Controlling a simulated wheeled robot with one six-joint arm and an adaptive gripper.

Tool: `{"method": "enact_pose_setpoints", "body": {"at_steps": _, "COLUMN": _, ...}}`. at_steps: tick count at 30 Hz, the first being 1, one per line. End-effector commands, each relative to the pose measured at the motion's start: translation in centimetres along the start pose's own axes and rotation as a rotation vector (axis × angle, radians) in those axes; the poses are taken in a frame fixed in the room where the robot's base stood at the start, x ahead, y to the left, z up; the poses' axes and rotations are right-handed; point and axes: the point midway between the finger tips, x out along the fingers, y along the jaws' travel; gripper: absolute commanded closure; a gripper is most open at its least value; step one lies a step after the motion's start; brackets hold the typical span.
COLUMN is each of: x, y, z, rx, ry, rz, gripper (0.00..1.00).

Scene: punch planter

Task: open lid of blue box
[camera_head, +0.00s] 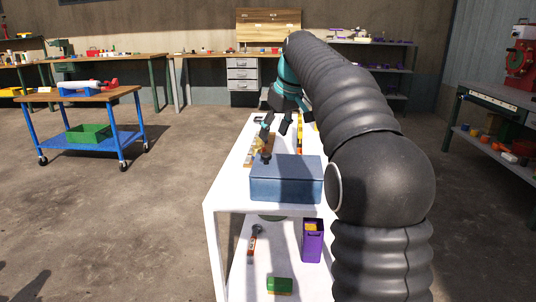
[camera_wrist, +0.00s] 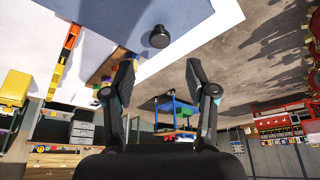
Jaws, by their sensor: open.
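The blue box (camera_head: 287,182) stands on the near end of the white table, with its lid shut. A small dark knob-like thing (camera_head: 266,157) shows at its far left edge. In the wrist view, a round black knob (camera_wrist: 160,37) shows beyond my fingertips, beside a blue-grey surface (camera_wrist: 110,25).
A yellow tool (camera_wrist: 58,70) and wooden pieces (camera_head: 257,150) lie on the table beyond the box. A purple bin (camera_head: 312,241) and a green block (camera_head: 279,285) are on the lower shelf. A blue cart (camera_head: 92,138) stands at left. The floor left of the table is clear.

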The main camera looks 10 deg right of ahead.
Motion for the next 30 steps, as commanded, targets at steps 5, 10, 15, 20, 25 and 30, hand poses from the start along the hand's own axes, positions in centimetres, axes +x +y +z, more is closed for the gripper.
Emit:
{"method": "enact_pose_setpoints", "body": {"at_steps": 5, "x": 3.5, "y": 0.0, "z": 0.1, "rx": 0.0, "ry": -0.002, "rz": -0.001, "gripper": 0.43}}
{"method": "enact_pose_setpoints", "body": {"at_steps": 10, "x": 6.0, "y": 0.0, "z": 0.0, "rx": 0.0, "ry": 0.0, "rz": 0.0, "gripper": 0.43}}
{"method": "enact_pose_setpoints", "body": {"at_steps": 15, "x": 7.4, "y": 0.0, "z": 0.0, "rx": 0.0, "ry": 0.0, "rz": 0.0, "gripper": 0.43}}
{"method": "enact_pose_setpoints", "body": {"at_steps": 20, "x": 7.8, "y": 0.0, "z": 0.0, "rx": 0.0, "ry": 0.0, "rz": 0.001, "gripper": 0.43}}
{"method": "enact_pose_setpoints", "body": {"at_steps": 25, "x": 7.8, "y": 0.0, "z": 0.0, "rx": 0.0, "ry": 0.001, "rz": 0.001, "gripper": 0.43}}
{"method": "enact_pose_setpoints", "body": {"at_steps": 30, "x": 7.8, "y": 0.0, "z": 0.0, "rx": 0.0, "ry": 0.001, "rz": 0.001, "gripper": 0.76}}
